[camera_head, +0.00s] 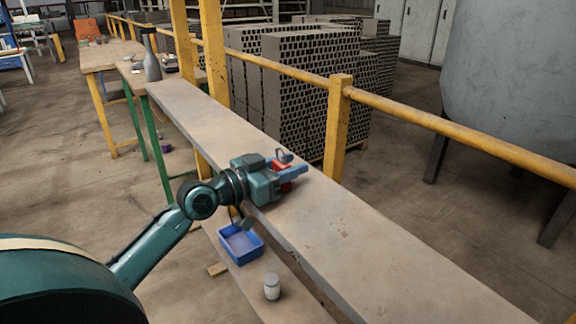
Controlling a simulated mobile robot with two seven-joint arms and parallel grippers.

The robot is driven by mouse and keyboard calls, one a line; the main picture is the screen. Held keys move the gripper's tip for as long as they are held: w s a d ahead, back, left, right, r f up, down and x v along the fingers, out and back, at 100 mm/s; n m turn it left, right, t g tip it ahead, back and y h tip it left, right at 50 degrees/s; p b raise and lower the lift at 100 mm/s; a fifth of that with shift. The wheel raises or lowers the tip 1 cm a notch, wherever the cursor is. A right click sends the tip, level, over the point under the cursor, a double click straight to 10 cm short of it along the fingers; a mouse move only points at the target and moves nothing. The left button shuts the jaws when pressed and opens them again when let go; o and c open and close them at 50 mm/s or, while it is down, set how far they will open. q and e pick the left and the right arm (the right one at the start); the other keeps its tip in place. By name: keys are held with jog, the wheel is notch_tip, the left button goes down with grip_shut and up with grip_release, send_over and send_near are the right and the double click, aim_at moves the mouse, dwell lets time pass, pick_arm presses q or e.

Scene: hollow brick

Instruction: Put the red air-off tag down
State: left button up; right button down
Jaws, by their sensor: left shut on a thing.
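My left gripper (289,172) is over the long narrow bench top (350,232), beside the yellow railing. It is shut on the red air-off tag (282,179), a small red piece partly hidden by the fingers. A small grey loop shows at the far side of the fingers. I cannot tell whether the tag touches the bench top. My right gripper is not in view.
A blue tray (241,257) and a small white jar (272,287) are on a lower shelf. A yellow post (338,130) and rail (450,125) run along the bench's far side. A grey bottle (151,62) stands further back. The bench is bare toward the lower right.

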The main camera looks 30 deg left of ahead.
pick_arm(q)
jog(key=o, duration=1)
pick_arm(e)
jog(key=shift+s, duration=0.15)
pick_arm(q)
jog(key=shift+r+p, duration=0.2)
jog(key=shift+p, duration=0.15)
jog(key=shift+s+a+f, duration=0.1)
jog(key=shift+s+f, duration=0.1)
jog(key=shift+s, duration=0.05)
jog(key=b+v, duration=0.4)
jog(key=v, duration=0.7)
jog(key=shift+s+r, duration=0.1)
jog(key=shift+s, duration=0.1)
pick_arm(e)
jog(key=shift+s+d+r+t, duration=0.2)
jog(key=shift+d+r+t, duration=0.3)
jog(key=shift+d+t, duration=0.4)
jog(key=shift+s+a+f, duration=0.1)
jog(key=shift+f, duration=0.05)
